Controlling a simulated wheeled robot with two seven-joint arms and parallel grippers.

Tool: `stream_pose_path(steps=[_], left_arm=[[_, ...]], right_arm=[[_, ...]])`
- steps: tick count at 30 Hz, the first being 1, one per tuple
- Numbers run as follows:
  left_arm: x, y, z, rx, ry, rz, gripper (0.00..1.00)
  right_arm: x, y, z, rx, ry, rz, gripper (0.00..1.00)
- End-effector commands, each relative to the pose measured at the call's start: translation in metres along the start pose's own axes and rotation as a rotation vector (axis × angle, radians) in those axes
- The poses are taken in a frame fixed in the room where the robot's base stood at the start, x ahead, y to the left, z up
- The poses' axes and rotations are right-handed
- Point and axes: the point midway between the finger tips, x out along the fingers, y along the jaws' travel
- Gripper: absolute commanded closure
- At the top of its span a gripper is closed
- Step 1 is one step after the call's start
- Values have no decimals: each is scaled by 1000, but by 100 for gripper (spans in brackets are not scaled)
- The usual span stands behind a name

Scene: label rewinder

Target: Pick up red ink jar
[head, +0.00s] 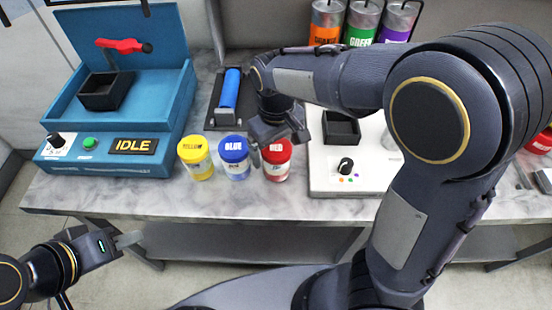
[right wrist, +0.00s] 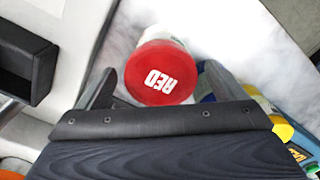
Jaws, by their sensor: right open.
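The red ink jar (head: 277,164) stands upright on the marble table, with a red lid marked RED. It is the rightmost of three jars in a row. In the right wrist view its red lid (right wrist: 161,74) lies between my two fingers, with a gap visible beside the lid. My right gripper (head: 277,147) is open over the jar, its fingers to either side of the lid; I cannot tell whether either touches. My left gripper (head: 128,240) is low at the left, off the table's front edge, and I cannot tell whether it is open.
The blue jar (head: 233,160) stands close to the left of the red one, then the yellow jar (head: 195,158). A white machine (head: 330,180) with a black tray is close on the right. A blue machine (head: 110,160) reading IDLE stands left. Orange, green and purple jars stand behind.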

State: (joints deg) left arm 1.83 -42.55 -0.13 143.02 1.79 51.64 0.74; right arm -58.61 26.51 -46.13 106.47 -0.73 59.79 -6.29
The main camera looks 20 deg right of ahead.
Motion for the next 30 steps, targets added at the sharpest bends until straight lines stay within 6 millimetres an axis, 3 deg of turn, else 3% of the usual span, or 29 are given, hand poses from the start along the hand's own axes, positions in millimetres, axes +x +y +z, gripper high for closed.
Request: stream_pose_path(steps=[6, 14, 28, 30], left_arm=[[0, 0, 0, 0, 0, 0, 64], [0, 0, 0, 0, 0, 0, 64], [0, 0, 0, 0, 0, 0, 64], [0, 0, 0, 0, 0, 0, 64]], right_arm=[[28, -2, 1, 1, -2, 0, 10], [31, -2, 1, 1, 0, -2, 10], [30, -2, 1, 1, 0, -2, 71], [30, -2, 1, 1, 1, -2, 71]])
